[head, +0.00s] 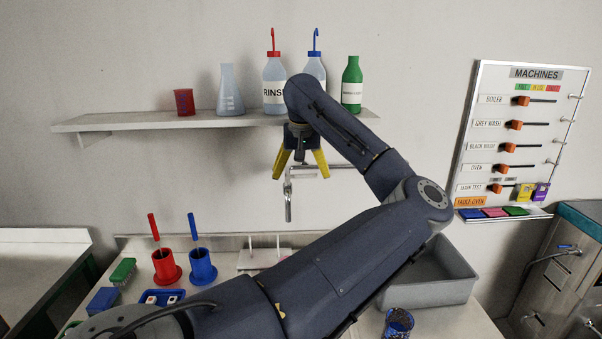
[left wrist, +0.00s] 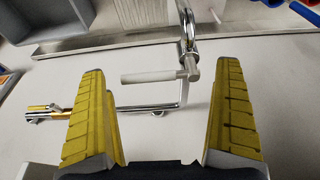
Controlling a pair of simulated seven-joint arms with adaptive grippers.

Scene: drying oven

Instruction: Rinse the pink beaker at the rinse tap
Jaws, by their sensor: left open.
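My left gripper (head: 301,176) is open and empty, pointing down in front of the wall just above the rinse tap (head: 289,207). In the left wrist view, the yellow fingers (left wrist: 160,70) stand wide apart. The tap's chrome pipe (left wrist: 145,108), pale lever handle (left wrist: 150,76) and curved spout (left wrist: 187,28) show between and beyond them; I cannot tell that either finger touches it. I see no clearly pink beaker; my arm hides part of the bench. A small red beaker (head: 184,102) stands on the shelf. My right gripper is not in view.
The wall shelf (head: 150,122) also holds a flask (head: 229,90) and several bottles. Below are a red holder (head: 165,268), a blue holder (head: 201,268), a grey basin (head: 440,292) and a blue patterned cup (head: 397,322). A machines board (head: 520,130) hangs right.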

